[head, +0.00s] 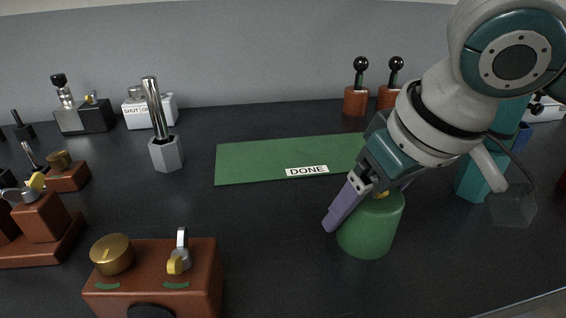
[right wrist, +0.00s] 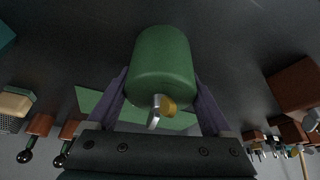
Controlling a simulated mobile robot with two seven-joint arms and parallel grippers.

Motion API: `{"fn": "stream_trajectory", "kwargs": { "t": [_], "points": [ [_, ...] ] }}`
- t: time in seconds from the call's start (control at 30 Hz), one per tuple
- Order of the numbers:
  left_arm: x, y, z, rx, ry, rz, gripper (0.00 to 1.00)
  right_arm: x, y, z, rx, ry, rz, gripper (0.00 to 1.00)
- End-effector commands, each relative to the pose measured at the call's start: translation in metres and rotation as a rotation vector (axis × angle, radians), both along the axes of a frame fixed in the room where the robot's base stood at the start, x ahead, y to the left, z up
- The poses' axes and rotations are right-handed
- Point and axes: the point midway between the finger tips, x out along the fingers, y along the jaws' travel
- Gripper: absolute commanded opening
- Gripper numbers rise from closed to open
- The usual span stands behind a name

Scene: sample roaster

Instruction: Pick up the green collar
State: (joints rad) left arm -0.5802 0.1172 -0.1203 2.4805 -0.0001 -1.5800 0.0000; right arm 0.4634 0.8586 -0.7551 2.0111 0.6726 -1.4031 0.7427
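The green collar (head: 369,228) is a green cylinder with a small brass and silver fitting at its top. It stands upright on the dark table at the right, front of the green mat. My right gripper (head: 368,205) is lowered over it, with one purple finger on its left and the other partly hidden behind it. In the right wrist view the collar (right wrist: 162,72) sits between the two fingers. The left finger looks apart from the collar in the head view, so the gripper looks open around it. My left gripper is not in view.
A green mat (head: 250,163) marked DONE lies behind the collar. A brown box (head: 200,270) with a brass knob stands at front left. A silver post (head: 165,152) on a hexagonal base stands left of the mat. A teal block (head: 474,181) stands at the right.

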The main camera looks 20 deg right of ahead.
Motion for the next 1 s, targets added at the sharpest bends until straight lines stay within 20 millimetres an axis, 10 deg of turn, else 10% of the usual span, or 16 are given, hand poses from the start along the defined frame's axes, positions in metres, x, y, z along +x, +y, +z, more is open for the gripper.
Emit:
{"fn": "stream_trajectory", "kwargs": {
  "t": [0.6, 1.0],
  "points": [
    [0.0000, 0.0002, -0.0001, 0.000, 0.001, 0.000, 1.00, -0.0002, -0.0003, 0.0000, -0.001, 0.001, 0.000, 0.00],
    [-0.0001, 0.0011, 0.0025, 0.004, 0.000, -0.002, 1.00, 0.0008, -0.0002, 0.0071, -0.001, -0.003, 0.000, 0.00]
  ]
}}
